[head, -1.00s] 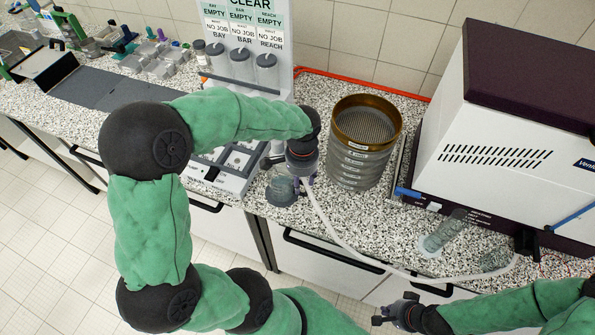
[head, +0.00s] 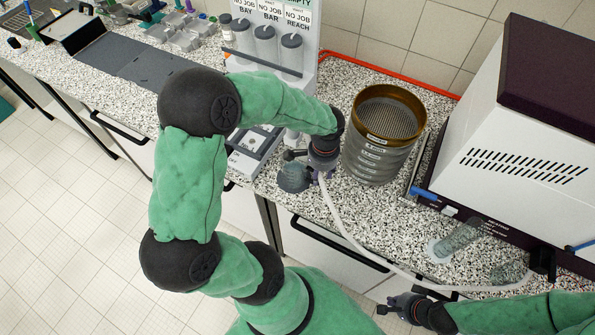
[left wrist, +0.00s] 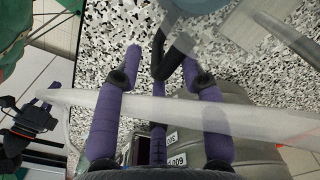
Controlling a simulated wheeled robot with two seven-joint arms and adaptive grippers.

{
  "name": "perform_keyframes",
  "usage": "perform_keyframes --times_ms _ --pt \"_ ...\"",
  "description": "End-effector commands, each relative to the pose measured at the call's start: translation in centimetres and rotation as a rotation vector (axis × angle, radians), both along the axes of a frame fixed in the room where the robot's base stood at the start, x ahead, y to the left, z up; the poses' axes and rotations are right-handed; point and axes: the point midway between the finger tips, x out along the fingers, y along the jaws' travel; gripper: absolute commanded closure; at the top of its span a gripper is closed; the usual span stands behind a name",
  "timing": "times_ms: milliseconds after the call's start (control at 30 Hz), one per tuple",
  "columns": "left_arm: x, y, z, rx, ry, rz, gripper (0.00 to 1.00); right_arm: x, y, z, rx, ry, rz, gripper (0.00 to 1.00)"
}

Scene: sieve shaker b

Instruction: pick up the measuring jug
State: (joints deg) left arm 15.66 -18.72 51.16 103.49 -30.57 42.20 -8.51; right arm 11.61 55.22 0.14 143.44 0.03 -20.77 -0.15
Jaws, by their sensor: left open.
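A clear grey-blue measuring jug (head: 293,178) stands on the speckled counter near its front edge, left of the sieve stack. My left gripper (head: 318,172) is just right of the jug in the head view, pointing down and partly overlapping it. A bluish clear piece at that view's top edge (left wrist: 195,6) may be the jug. My right gripper (head: 403,308) is low in front of the counter; its finger opening is unclear.
A brass-topped sieve stack (head: 385,140) stands close right of my left gripper. A pale hose (head: 350,235) runs across the counter front. A clear cylinder (head: 462,238) stands before the large white machine (head: 530,130). A rack with lidded canisters (head: 265,45) is behind.

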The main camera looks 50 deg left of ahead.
Motion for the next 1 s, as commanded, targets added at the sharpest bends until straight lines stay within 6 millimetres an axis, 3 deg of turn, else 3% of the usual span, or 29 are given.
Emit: perform_keyframes --times_ms 200,533,700,1000 --pt "-0.2 -0.1 -3.1 -0.001 0.001 0.000 0.59 0.0 0.0 -0.7 0.000 0.000 0.000 1.00" --pt "-0.2 -0.1 -3.7 -0.001 -0.002 0.001 0.59 0.0 0.0 -0.7 0.000 0.000 0.000 1.00" --pt "-0.2 -0.1 -3.7 -0.001 -0.002 0.001 1.00 0.0 0.0 -0.7 0.000 0.000 0.000 1.00" --pt "-0.1 -0.1 -3.6 -0.001 -0.003 0.001 1.00 0.0 0.0 -0.7 0.000 0.000 0.000 1.00"
